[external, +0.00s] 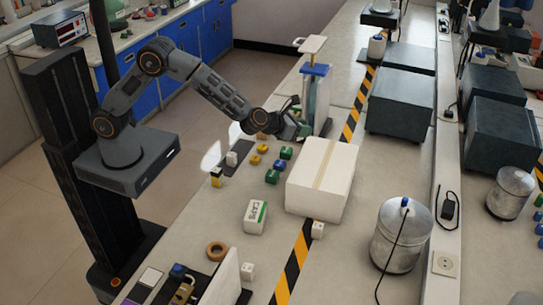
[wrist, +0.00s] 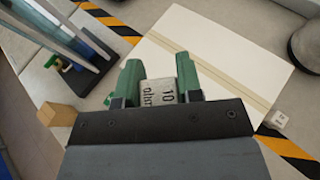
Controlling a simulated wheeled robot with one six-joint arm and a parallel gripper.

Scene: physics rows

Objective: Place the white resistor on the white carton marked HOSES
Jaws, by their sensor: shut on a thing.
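My gripper (external: 302,129) is shut on the white resistor (wrist: 159,93), a small white block marked "10 ohm", held between the green fingers in the wrist view (wrist: 159,78). In the external view I cannot make out the resistor. A large white carton (external: 308,185) with a tan tape strip stands on the bench, nearer the camera than my gripper. It also shows in the wrist view (wrist: 222,50), its top spreading beyond the fingers. No HOSES marking is readable on it. The resistor appears above the carton's near edge in the wrist view; its height over it cannot be told.
An upright panelled stand (external: 315,95) is close behind my gripper. A metal canister (external: 400,235) stands right, beyond the striped tape.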

